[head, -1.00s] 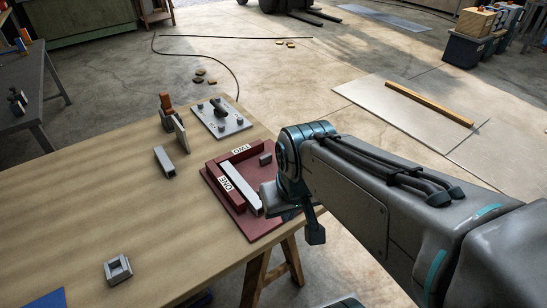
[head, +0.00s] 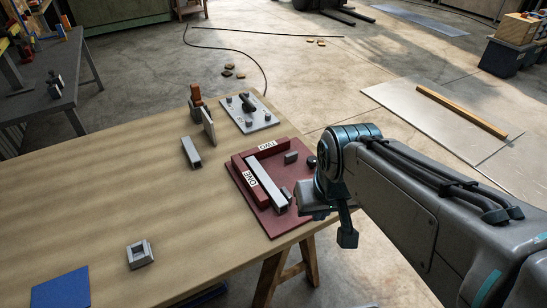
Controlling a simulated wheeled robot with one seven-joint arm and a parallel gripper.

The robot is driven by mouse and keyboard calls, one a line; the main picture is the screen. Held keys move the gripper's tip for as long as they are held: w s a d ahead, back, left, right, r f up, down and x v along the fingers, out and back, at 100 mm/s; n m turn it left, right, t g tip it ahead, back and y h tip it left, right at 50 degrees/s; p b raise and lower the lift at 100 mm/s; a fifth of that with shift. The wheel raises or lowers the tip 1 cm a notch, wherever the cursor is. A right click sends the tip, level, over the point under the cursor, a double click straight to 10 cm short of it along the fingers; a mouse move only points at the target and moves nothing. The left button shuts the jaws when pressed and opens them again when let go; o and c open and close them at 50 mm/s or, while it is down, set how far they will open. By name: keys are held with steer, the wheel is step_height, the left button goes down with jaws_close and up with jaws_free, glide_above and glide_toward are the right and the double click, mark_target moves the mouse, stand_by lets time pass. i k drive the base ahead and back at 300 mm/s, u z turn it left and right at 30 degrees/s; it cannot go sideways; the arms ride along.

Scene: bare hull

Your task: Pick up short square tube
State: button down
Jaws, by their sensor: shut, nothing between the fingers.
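A short grey square tube (head: 192,152) lies on the wooden table, left of the red fixture (head: 272,220). A longer pale square tube (head: 267,186) lies in the fixture, along the red block marked ONE. A small square grey piece with a square opening (head: 140,254) sits alone near the front of the table. My gripper (head: 303,207) is at the fixture's right edge, apart from the short tube. It is shut and empty; its fingers are small and partly hidden by my wrist.
A grey plate with pegs and a dark handle (head: 249,112) lies behind the fixture. An upright wooden-handled tool and a thin plate (head: 208,125) stand just behind the short tube. A blue sheet (head: 61,288) lies at front left. The table's left middle is clear.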

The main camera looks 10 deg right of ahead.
mark_target(195, 159)
steer(key=k, duration=0.5)
steer(key=u, duration=0.55)
steer(key=i, duration=1)
steer(key=u, duration=0.1)
